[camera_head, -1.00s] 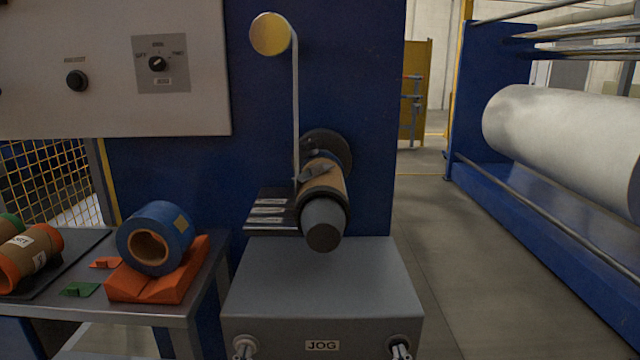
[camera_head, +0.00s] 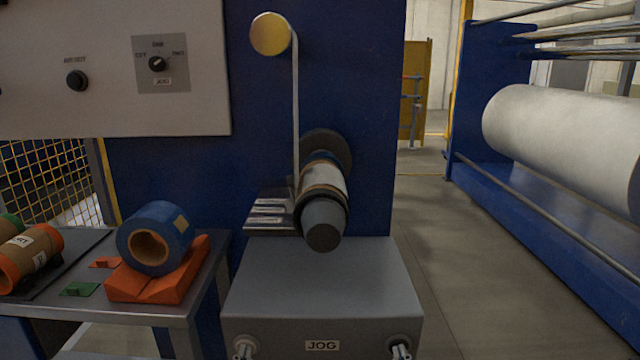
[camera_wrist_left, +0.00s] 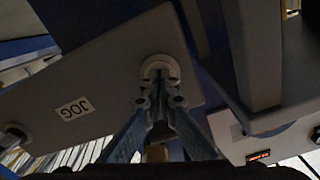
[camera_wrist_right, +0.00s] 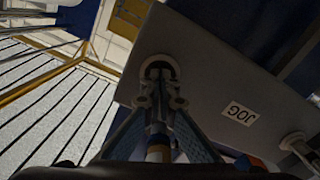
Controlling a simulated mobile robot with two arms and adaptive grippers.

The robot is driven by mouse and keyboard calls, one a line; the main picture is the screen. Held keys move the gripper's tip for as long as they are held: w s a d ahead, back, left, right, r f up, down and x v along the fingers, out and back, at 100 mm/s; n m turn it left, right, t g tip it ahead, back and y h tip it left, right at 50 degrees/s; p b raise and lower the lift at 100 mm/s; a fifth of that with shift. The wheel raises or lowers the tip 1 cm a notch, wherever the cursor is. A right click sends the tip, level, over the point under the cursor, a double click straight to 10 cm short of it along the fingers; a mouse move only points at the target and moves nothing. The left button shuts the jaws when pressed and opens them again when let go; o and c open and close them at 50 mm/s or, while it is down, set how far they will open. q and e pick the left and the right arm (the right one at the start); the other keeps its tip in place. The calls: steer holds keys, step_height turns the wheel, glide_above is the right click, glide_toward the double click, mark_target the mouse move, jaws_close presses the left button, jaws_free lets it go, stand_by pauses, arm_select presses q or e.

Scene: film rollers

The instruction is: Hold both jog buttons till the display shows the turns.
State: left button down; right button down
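The two jog buttons are at the lower corners of the grey box (camera_head: 322,285), either side of its JOG label. My left gripper (camera_wrist_left: 161,98) is shut, with its tips against the left jog button (camera_wrist_left: 158,66). My right gripper (camera_wrist_right: 158,98) is shut, with its tips against the right jog button (camera_wrist_right: 158,66). How far the buttons are pressed is hidden. A red-lit display (camera_wrist_left: 259,155) is small in the left wrist view, and its figures are too small to read. The core (camera_head: 325,182) on the spindle has pale film on it, fed from the yellow roller (camera_head: 270,34).
A table on the left holds a blue roll (camera_head: 158,225) on an orange cradle (camera_head: 150,288) and brown cores with orange ends (camera_head: 30,260). A panel with knobs (camera_head: 158,64) is above. A large white roll (camera_head: 560,140) stands at right beyond clear floor.

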stand_by(0.5)
arm_select(q)
steer(key=s, duration=0.7)
stand_by(0.4)
arm_select(e)
steer(key=shift+s, duration=0.1)
arm_select(q)
step_height(320, 180, up, 3)
steer(key=p, duration=0.2)
steer(key=shift+f+p, duration=0.2)
steer(key=shift+p, duration=0.15)
arm_select(e)
steer(key=s, duration=0.6)
steer(key=shift+s, duration=0.4)
steer(key=shift+f, duration=0.1)
